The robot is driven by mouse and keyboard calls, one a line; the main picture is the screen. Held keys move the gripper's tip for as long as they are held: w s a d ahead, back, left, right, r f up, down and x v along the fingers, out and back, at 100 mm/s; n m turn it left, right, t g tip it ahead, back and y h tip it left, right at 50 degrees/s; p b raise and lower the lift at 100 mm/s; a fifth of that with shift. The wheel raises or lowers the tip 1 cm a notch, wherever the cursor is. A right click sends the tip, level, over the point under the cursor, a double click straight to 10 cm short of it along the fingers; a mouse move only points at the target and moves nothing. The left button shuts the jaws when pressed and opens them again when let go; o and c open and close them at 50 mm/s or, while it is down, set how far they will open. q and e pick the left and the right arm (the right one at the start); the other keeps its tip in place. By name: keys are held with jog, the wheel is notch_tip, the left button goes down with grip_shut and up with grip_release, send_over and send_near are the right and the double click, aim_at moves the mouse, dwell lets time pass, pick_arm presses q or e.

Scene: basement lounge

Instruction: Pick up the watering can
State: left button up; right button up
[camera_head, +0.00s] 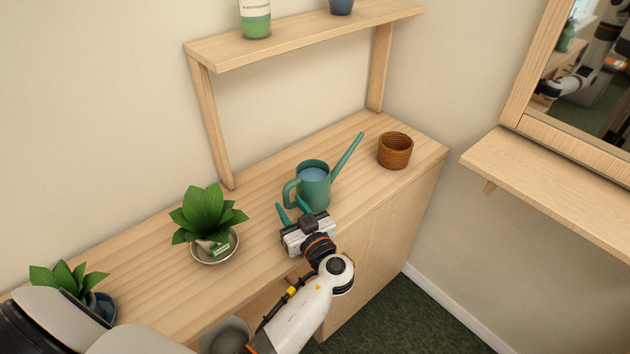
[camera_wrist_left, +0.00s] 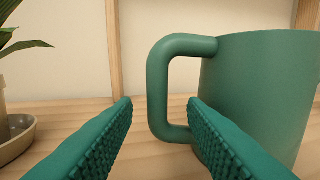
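The green watering can (camera_head: 315,188) stands upright on the wooden cabinet top, its long spout pointing up to the right and its handle on the left. In the left wrist view, its body (camera_wrist_left: 262,90) fills the right side and its handle (camera_wrist_left: 157,90) shows near the middle. My left gripper (camera_head: 293,211) is at the near left side of the can, by the handle. Its two green fingers (camera_wrist_left: 160,108) are apart with nothing held between them. The handle appears just beyond the fingertips, toward the right finger; I cannot tell whether they touch. My right gripper is not in view.
A potted plant (camera_head: 207,213) in a dish stands left of the can, and another plant (camera_head: 68,277) is farther left. A woven brown basket (camera_head: 394,151) stands to the right. A raised wooden shelf (camera_head: 300,36) spans the cabinet (camera_head: 375,250) at the back.

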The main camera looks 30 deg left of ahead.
pick_arm(q)
jog(key=p+x, duration=0.1)
jog(key=x, duration=0.3)
jog(key=shift+s, duration=0.1)
jog(key=shift+a, duration=0.3)
jog(key=shift+c, duration=0.5)
grip_shut()
